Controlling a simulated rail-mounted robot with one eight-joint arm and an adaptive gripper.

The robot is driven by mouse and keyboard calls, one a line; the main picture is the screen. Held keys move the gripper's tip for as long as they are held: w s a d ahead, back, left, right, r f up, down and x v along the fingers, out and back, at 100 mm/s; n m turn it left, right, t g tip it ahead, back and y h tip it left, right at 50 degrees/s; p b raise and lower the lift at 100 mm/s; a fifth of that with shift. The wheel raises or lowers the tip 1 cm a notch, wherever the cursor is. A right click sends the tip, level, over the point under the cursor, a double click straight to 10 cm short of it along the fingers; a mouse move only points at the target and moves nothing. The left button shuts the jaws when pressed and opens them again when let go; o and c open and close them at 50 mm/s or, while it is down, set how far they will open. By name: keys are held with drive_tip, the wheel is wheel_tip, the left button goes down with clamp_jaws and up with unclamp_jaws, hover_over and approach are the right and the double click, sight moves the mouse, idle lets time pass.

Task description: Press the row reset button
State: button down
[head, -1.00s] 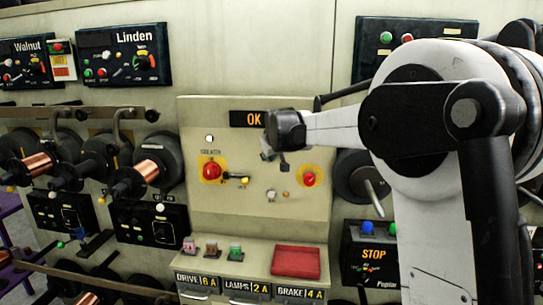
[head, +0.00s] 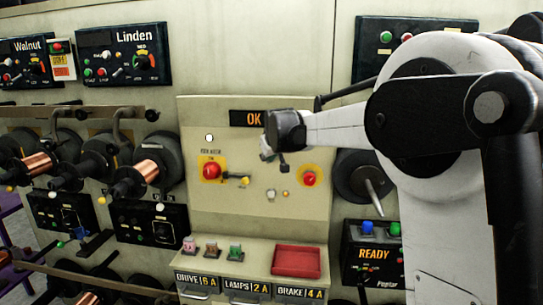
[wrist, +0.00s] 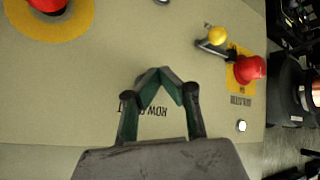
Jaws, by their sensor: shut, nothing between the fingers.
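My gripper (wrist: 160,74) is shut and empty, its green-lined fingertips meeting close to the beige panel (wrist: 70,100). In the head view my gripper (head: 275,156) is in front of the panel, under the orange OK display (head: 253,118). In the wrist view the upside-down label starting with ROW (wrist: 156,110) lies behind the fingers and is partly covered. The row reset button itself is not clearly seen; the fingers hide the area by the label. I cannot tell whether the fingertips touch the panel.
A red isolator knob (head: 211,171) and a yellow-tipped lever (head: 244,180) are left of my gripper. A red mushroom button (head: 309,179) on a yellow ring is to the right. A small key switch (head: 270,194) is below. A red tray (head: 297,260) stands on the ledge.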

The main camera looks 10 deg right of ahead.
drive_tip(key=shift+s+a, duration=0.15)
drive_tip(key=shift+s, duration=0.1)
drive_tip(key=s, duration=0.1)
drive_tip(key=s+a, duration=0.1)
drive_tip(key=s, duration=0.1)
drive_tip(key=s+a, duration=0.1)
drive_tip(key=s, duration=0.1)
drive_tip(key=shift+s+a, duration=0.1)
drive_tip(key=shift+s, duration=0.1)
idle(0.4)
drive_tip(key=shift+s, duration=0.1)
idle(0.4)
